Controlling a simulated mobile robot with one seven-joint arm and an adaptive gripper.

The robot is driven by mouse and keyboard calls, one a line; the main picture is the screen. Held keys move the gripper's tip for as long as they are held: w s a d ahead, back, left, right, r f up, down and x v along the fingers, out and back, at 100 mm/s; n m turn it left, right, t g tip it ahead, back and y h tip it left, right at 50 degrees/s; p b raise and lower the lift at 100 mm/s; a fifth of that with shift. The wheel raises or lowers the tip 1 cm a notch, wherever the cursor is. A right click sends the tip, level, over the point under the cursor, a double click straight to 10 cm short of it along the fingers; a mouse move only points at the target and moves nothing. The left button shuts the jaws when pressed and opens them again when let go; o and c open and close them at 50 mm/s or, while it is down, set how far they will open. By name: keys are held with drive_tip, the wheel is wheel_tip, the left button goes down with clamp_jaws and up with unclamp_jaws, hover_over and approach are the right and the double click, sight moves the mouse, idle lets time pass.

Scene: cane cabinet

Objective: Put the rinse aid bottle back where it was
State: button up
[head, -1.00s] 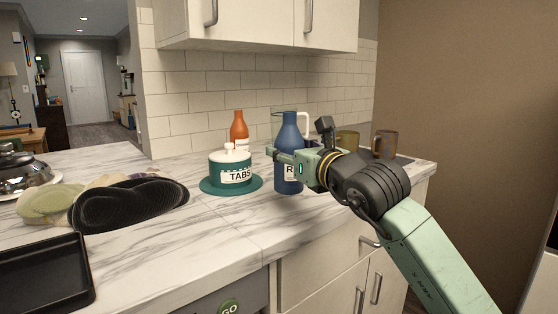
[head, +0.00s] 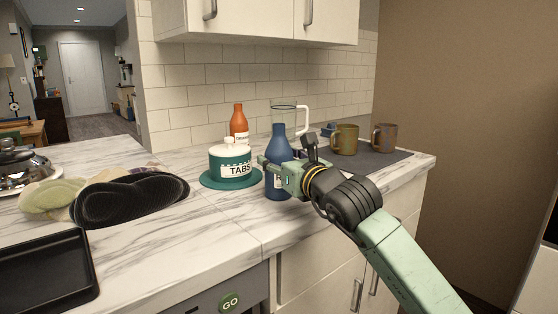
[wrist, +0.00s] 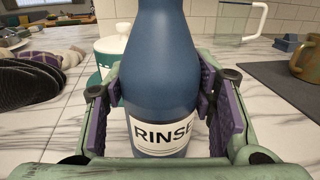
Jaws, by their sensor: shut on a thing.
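The rinse aid bottle (head: 278,148) is dark blue, upright, with a white label reading "RINSE" in the wrist view (wrist: 165,134). My gripper (head: 276,170) is shut on the bottle's body from the right, with one purple-padded finger on each side of it in the wrist view. The bottle is over the front part of the marble counter, right of the TABS jar. Its base is low, at or just above the counter; I cannot tell whether it touches.
The white and green TABS jar (head: 231,155) stands on a green saucer (head: 212,183) close left of the bottle. An orange bottle (head: 239,119) and a glass jug (head: 284,114) stand behind. Two mugs (head: 345,139) (head: 384,137) are on a dark mat (head: 378,160).

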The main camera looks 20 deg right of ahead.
drive_tip(key=o, duration=1.4)
drive_tip(key=shift+o, duration=0.2)
drive_tip(key=shift+r, duration=0.1)
drive_tip(key=s, duration=0.4)
drive_tip(key=s+d+b, duration=0.1)
drive_tip(key=s, duration=0.3)
drive_tip(key=s+b, duration=0.1)
drive_tip(key=s, duration=0.3)
drive_tip(key=shift+d, duration=0.4)
